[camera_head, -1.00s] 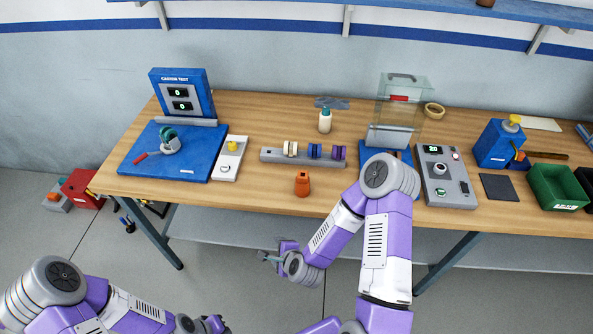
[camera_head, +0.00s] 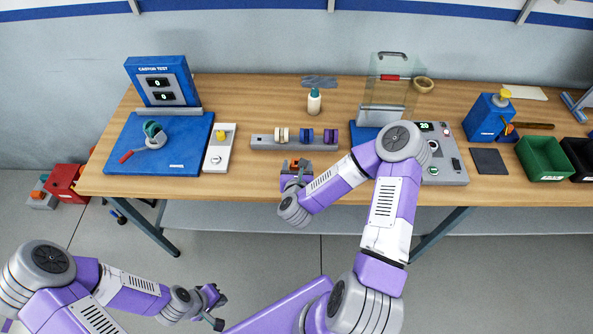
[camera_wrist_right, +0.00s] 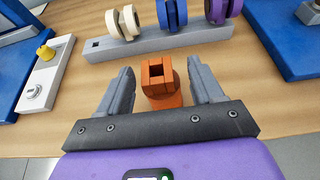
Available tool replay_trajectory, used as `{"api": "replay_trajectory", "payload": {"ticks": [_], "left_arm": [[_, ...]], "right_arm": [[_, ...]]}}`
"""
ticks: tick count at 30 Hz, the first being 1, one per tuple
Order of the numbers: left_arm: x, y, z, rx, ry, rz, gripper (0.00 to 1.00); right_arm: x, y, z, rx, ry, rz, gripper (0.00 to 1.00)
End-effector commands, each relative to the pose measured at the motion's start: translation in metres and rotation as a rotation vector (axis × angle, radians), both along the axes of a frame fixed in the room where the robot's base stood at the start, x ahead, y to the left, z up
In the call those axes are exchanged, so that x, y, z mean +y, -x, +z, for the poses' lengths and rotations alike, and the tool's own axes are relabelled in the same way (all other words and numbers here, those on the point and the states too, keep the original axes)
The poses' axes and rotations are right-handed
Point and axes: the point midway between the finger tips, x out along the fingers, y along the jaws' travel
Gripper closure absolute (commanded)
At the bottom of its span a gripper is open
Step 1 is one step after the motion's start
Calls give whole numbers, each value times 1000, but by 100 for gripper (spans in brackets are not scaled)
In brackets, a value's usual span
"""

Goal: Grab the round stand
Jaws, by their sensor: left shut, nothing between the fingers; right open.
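The orange stand (camera_wrist_right: 160,76), with a square hole in its top and a rounded lower body, is on the wooden table. It stands between the open fingers of my right gripper (camera_wrist_right: 159,88), with a visible gap on each side. In the head view the stand (camera_head: 301,162) is mostly hidden by my right gripper (camera_head: 295,172) at the table's front edge. My left gripper (camera_head: 215,318) is shut and empty, low in front of the table and far from the stand.
A grey rack (camera_head: 262,142) with cream, blue and purple wheels is just behind the stand. A white box with a yellow knob (camera_head: 219,148) and a blue castor test rig (camera_head: 185,160) are left. A control box (camera_head: 449,172) is right. A small bottle (camera_head: 314,101) stands behind the rack.

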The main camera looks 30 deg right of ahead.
Motion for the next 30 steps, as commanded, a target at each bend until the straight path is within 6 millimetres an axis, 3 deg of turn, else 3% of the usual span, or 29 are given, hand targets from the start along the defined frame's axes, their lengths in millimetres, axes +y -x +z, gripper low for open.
{"api": "replay_trajectory", "payload": {"ticks": [6, 15, 28, 30], "left_arm": [[0, 0, 3, 0, 0, 0, 100], [0, 0, 3, 0, 0, 0, 100], [0, 0, 3, 0, 0, 0, 100], [0, 0, 3, 0, 0, 0, 100]], "right_arm": [[-13, -25, -9, 1, 1, -1, 34], [-16, -29, -12, 2, 1, 1, 34], [-15, -29, -12, 3, 1, 1, 98], [-15, -29, -13, 4, 0, 1, 100]]}}
